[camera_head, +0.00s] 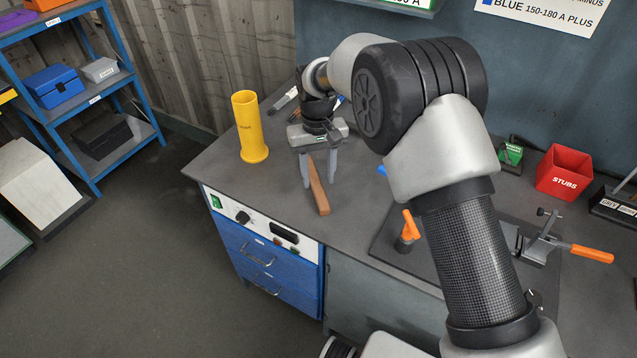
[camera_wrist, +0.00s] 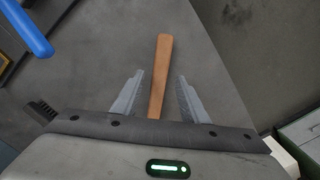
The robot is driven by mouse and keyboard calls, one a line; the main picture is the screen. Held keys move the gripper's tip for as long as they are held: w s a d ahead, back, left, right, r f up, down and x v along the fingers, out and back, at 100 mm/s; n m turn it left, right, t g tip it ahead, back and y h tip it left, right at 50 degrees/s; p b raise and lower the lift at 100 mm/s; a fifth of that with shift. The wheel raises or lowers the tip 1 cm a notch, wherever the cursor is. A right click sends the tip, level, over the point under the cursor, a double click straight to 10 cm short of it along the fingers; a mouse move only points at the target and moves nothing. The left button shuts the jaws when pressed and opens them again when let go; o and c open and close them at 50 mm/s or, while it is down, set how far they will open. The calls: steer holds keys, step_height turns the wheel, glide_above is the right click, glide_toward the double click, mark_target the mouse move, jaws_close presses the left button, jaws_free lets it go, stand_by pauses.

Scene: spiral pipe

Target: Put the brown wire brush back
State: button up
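The brown wire brush shows as a brown wooden handle (camera_head: 317,190) on the grey bench top, near the bench's front edge. Its other end is hidden under my gripper. My gripper (camera_head: 319,184) points down over it, open, with one grey finger on each side of the handle. In the wrist view the handle (camera_wrist: 163,55) runs between the two spread fingers (camera_wrist: 160,78), with a gap on both sides. I cannot tell how high the fingertips are above the bench.
A yellow tube (camera_head: 250,125) stands upright on the bench left of my gripper. Pen-like tools (camera_head: 283,100) lie behind it. To the right are an orange-handled clamp (camera_head: 590,254), a red STUBS bin (camera_head: 564,172) and a dark mat. A blue handle (camera_wrist: 28,28) shows at the wrist view's upper left.

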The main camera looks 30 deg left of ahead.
mark_target(320, 187)
step_height(320, 187, up, 9)
steer(key=shift+w+a+f, duration=0.15)
steer(key=d+r+m+t+y, duration=0.1)
steer(key=d+r+m, duration=0.1)
steer(key=d+r, duration=0.9)
steer(key=d+r+m+t, duration=0.2)
steer(key=d+r, duration=0.6)
steer(key=d, duration=0.8)
steer(key=s+d+f+m+t, duration=0.1)
steer(key=s+d+m+t, duration=0.2)
steer(key=s+d, duration=1.4)
steer(key=shift+s+d+f+m+h, duration=0.25)
steer(key=shift+d+f+m+h, duration=0.05)
steer(key=shift+m, duration=0.7)
